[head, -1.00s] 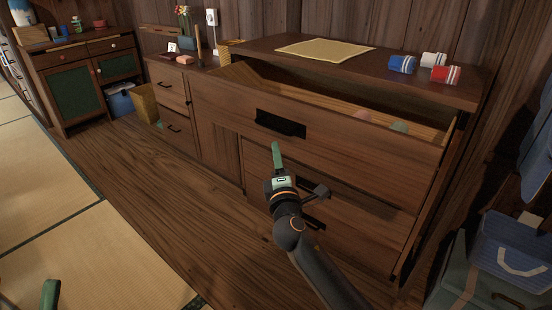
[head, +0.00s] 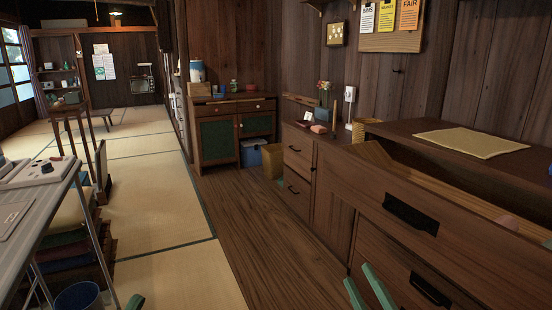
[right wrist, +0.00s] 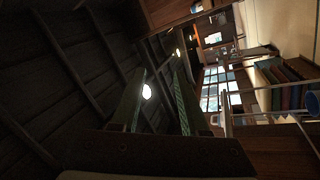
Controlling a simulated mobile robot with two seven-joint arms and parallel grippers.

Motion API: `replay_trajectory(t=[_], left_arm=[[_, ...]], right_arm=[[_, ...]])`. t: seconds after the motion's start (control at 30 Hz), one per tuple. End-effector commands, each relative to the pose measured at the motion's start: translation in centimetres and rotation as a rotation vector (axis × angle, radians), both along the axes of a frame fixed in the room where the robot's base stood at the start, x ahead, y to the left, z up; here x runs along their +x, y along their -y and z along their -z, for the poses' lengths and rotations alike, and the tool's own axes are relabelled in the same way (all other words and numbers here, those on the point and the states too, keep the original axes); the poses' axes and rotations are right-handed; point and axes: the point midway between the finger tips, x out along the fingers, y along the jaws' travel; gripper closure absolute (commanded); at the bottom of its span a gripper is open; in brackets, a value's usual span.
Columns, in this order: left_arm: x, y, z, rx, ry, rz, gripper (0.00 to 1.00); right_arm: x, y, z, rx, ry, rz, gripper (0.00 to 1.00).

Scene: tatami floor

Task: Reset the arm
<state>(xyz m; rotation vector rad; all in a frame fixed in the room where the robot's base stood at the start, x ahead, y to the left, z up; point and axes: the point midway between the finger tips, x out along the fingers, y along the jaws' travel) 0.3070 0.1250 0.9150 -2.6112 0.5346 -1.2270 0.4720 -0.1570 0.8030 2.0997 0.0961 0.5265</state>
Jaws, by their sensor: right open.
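My right gripper (head: 357,275) shows at the bottom of the head view as two green fingers, apart and empty, in front of the wooden chest. In the right wrist view its two fingers (right wrist: 160,80) stand apart with only the dark ceiling and lamps beyond. Only a green tip of my left gripper (head: 135,301) shows at the bottom edge, so its jaw state is hidden. The chest's wide top drawer (head: 360,195) with a black handle (head: 410,213) is pulled open. A pinkish item (head: 507,221) shows inside it.
A yellow cloth (head: 470,143) lies on the chest top. A table (head: 40,215) with a stack of folded cloths beneath stands at left. The wood and tatami floor between is clear.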

Motion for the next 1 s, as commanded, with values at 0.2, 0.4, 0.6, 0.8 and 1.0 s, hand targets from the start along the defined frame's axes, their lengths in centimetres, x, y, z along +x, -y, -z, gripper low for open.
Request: replay_trajectory(t=[0.2,0.4,0.6,0.8,1.0], left_arm=[[0.0,0.0,0.0,0.000,0.001,-0.001,0.50],[0.0,0.0,0.0,0.000,0.001,-0.001,0.50],[3.5,-0.6,0.4,0.006,-0.210,-0.048,0.50],[6.2,-1.4,2.9,0.014,-0.466,-0.101,0.50],[7.3,-2.5,7.0,0.024,-0.795,-0.161,0.50]], right_arm=[[-10.0,-3.3,-6.2,0.375,0.100,-0.376,0.56],[-17.2,-3.1,-11.6,0.649,0.180,-0.624,0.56],[-13.1,-2.6,-10.8,0.680,-0.006,-0.494,0.56],[-10.3,-1.8,-8.3,0.728,-0.231,-0.353,0.56],[-9.2,-0.7,-4.1,0.779,-0.520,-0.172,0.56]])
